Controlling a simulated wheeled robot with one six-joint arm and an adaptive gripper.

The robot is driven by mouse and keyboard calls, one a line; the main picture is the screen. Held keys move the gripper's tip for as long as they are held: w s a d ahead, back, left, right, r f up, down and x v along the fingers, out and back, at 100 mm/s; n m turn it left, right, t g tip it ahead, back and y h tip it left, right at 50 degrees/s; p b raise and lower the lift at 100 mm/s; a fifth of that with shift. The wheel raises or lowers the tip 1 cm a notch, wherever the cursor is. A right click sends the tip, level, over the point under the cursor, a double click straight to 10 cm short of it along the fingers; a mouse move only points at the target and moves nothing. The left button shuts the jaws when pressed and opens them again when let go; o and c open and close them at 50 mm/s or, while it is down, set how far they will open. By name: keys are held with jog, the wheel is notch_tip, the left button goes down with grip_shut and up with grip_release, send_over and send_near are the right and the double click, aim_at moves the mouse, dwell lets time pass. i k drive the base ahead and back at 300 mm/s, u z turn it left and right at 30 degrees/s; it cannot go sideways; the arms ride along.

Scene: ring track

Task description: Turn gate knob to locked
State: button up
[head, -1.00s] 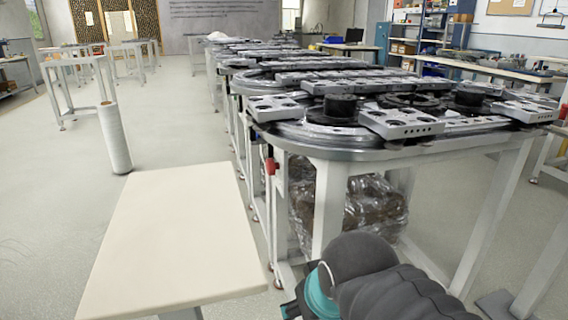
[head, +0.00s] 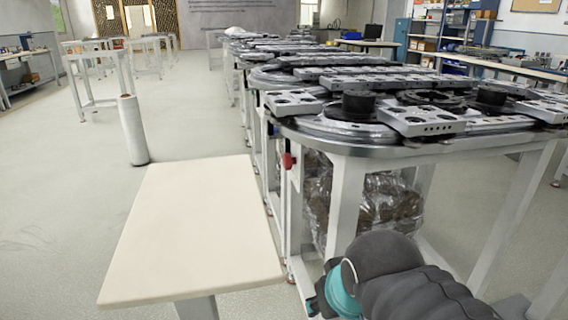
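My own arm, dark and ribbed with a teal joint, shows at the bottom right, well apart from the red part. My gripper is not in view.
A cream-topped table (head: 195,225) stands in front, left of the track. A white roll (head: 133,130) stands upright on the floor behind it. Plastic-wrapped goods (head: 375,205) lie under the track. The floor at the left (head: 60,220) is clear.

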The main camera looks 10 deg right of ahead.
aim_at(288, 161)
jog(key=k, duration=1)
jog(key=u, duration=1.4)
jog(key=i, duration=4.15)
jog(key=z, duration=5.45)
